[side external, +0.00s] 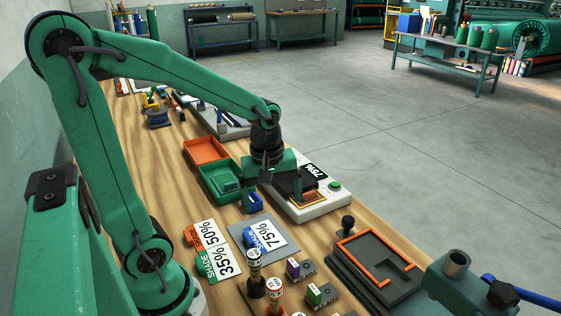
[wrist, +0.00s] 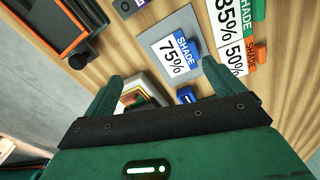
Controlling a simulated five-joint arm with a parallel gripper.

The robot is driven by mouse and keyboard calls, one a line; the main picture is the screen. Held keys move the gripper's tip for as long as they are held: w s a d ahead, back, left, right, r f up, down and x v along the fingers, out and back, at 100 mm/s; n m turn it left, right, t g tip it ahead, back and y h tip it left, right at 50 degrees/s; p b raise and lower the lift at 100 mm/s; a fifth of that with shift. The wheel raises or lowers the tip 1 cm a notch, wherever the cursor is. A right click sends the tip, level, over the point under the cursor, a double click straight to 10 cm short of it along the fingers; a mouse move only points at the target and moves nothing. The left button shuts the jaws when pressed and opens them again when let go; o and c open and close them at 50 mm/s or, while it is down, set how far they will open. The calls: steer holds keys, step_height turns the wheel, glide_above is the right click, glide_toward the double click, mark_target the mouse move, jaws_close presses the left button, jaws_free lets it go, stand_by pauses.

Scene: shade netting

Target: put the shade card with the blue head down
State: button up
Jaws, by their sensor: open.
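The shade card (side external: 265,235) is white, reads 75% and has a blue head (side external: 250,238). It lies flat on a grey plate (side external: 283,247). In the wrist view the card (wrist: 174,52) lies beyond my fingertips, with its blue head (wrist: 194,46) at its right end. My gripper (side external: 280,186) is open and apart from the card, farther along the bench beside a white device. In the wrist view the gap between my fingers (wrist: 163,85) holds nothing gripped. My gripper and wrist hide part of the device.
The white device (side external: 308,208) has a green button and a 75% label. Green (side external: 216,182) and orange (side external: 206,150) trays sit left of it. A small blue block (side external: 252,203) stands near my gripper. Orange-headed (side external: 203,232) and green-headed (side external: 222,262) cards lie beside the plate. An orange-edged fixture (side external: 350,239) is at right.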

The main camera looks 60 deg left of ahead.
steer(key=s+d+r+m+t, duration=0.4)
steer(key=r+m, duration=0.4)
steer(key=m, duration=0.6)
steer(key=shift+s+d+r, duration=0.4)
steer(key=shift+s+d, duration=0.15)
steer(key=shift+s, duration=0.55)
